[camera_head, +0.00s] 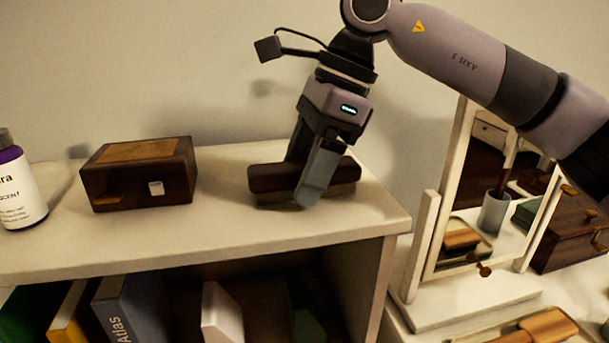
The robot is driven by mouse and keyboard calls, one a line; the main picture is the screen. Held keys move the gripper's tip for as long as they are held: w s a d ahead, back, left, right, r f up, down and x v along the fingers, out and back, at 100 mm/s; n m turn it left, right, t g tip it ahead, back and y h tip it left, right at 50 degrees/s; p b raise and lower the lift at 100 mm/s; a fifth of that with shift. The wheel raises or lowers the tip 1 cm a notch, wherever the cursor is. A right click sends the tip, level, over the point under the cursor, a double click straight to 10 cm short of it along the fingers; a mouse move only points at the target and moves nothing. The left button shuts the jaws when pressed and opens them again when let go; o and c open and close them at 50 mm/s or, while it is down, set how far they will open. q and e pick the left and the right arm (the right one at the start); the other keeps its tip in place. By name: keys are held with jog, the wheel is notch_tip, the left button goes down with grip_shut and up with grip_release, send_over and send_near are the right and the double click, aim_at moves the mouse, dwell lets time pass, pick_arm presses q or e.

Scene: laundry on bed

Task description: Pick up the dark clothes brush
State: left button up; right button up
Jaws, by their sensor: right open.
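The dark clothes brush (268,180) lies flat on top of the cream shelf unit (225,230), near its right end. It is a long dark brown block with bristles under it. My right gripper (303,178) comes down over the brush from above. Its jaws are open, with one grey finger in front of the brush and the other behind it, partly hidden. The front finger covers part of the brush's middle. I cannot tell whether either finger touches it. My left gripper is not in view.
A dark wooden box (140,175) and a purple bottle (20,188) stand left on the shelf top. A white-framed mirror (432,232), a dark chest (570,235) and a light wooden brush (545,327) are at the right.

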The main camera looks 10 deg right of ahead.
aim_at(304, 165)
jog(key=c, duration=1.1)
jog(key=shift+r, duration=0.2)
jog(key=shift+r+p, duration=1.95)
jog(key=shift+r, duration=7.9)
jog(key=o, duration=0.3)
jog(key=shift+c, duration=0.6)
